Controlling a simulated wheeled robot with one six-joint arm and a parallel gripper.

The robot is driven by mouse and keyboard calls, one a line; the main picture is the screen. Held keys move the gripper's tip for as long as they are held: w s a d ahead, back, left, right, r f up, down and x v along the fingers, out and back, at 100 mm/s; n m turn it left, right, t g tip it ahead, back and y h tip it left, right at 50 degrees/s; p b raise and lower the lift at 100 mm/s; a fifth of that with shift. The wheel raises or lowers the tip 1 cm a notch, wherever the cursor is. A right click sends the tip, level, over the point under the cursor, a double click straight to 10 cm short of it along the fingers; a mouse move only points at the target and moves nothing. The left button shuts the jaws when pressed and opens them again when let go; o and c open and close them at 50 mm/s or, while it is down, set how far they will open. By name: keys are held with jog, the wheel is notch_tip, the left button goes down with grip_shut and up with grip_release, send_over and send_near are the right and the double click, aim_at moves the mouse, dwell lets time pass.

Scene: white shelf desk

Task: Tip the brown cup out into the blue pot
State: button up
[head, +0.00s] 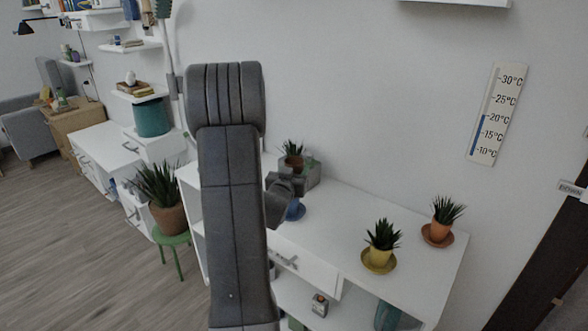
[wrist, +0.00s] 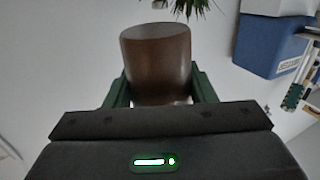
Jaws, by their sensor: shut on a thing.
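My gripper (wrist: 160,76) is shut on the brown cup (wrist: 157,58), with one green finger on each side of it. In the wrist view I cannot tell how far the cup is tilted or what is inside it.
On the desk (head: 335,215) stand a yellow pot (head: 380,256) and an orange pot (head: 438,231) with plants at the right. A potted plant (head: 293,160) stands behind my wrist. A blue box (wrist: 272,45) shows in the wrist view. Bare desktop lies between.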

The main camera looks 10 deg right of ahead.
jog(key=shift+s+f+n+g+y+p, duration=0.2)
jog(key=shift+f+n+g+y+p, duration=0.25)
jog(key=shift+p, duration=1.2)
jog(key=shift+s+f+n+g+p, duration=0.15)
jog(key=shift+f+n+g+p, duration=0.15)
jog(key=shift+g+p, duration=0.35)
jog(key=shift+f, duration=0.15)
jog(key=shift+p, duration=0.5)
jog(key=shift+f, duration=0.15)
jog(key=shift+s+p, duration=0.1)
jog(key=shift+p, duration=0.55)
jog(key=shift+f+g, duration=0.15)
jog(key=shift+g, duration=0.15)
jog(key=shift+n+p, duration=0.25)
jog(key=shift+p, duration=0.3)
